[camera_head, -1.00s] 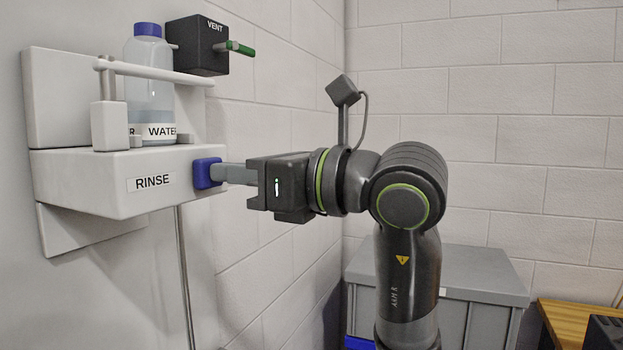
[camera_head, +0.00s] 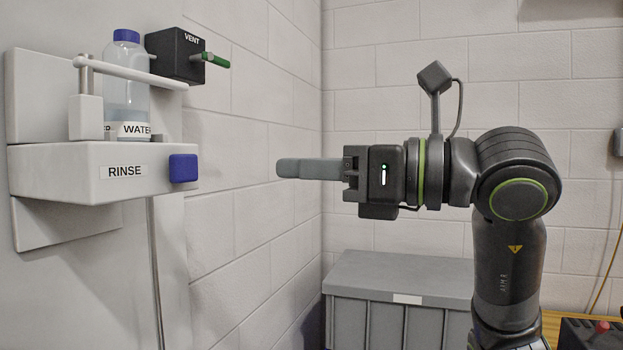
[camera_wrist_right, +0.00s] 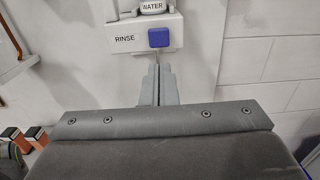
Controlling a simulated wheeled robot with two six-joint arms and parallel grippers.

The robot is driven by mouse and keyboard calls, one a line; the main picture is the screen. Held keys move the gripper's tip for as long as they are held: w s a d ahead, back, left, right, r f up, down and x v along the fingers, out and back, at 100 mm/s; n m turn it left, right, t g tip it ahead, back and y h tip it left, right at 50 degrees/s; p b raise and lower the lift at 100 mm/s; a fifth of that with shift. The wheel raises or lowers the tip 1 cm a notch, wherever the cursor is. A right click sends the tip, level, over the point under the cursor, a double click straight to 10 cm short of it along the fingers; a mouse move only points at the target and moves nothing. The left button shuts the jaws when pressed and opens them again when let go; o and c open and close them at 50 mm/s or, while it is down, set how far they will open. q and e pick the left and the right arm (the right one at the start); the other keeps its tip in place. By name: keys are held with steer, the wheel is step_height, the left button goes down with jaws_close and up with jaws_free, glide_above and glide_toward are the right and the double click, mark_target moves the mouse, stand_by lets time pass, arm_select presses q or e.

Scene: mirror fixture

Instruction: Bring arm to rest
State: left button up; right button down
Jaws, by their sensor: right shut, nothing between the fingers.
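My right gripper (camera_head: 280,168) is shut and empty in the head view, held level and pointing left, with clear air between it and the wall fixture. Its shut fingers (camera_wrist_right: 157,72) also show in the right wrist view, pointing toward the fixture. The white rinse fixture (camera_head: 60,172) is on the left wall, with a blue button (camera_head: 184,168) on its right end. The button also shows in the right wrist view (camera_wrist_right: 158,37), beyond the fingertips. My left gripper is not in view.
A water bottle (camera_head: 126,90) stands on the fixture behind a white bar (camera_head: 130,73). A black vent box (camera_head: 170,58) with a green-tipped lever (camera_head: 216,60) is above. A grey lidded crate (camera_head: 400,275) sits below my right arm. Block walls close the corner.

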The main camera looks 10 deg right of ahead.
steer(key=shift+s+d, duration=0.1)
steer(key=shift+d, duration=0.05)
steer(key=shift+s, duration=0.1)
stand_by(0.3)
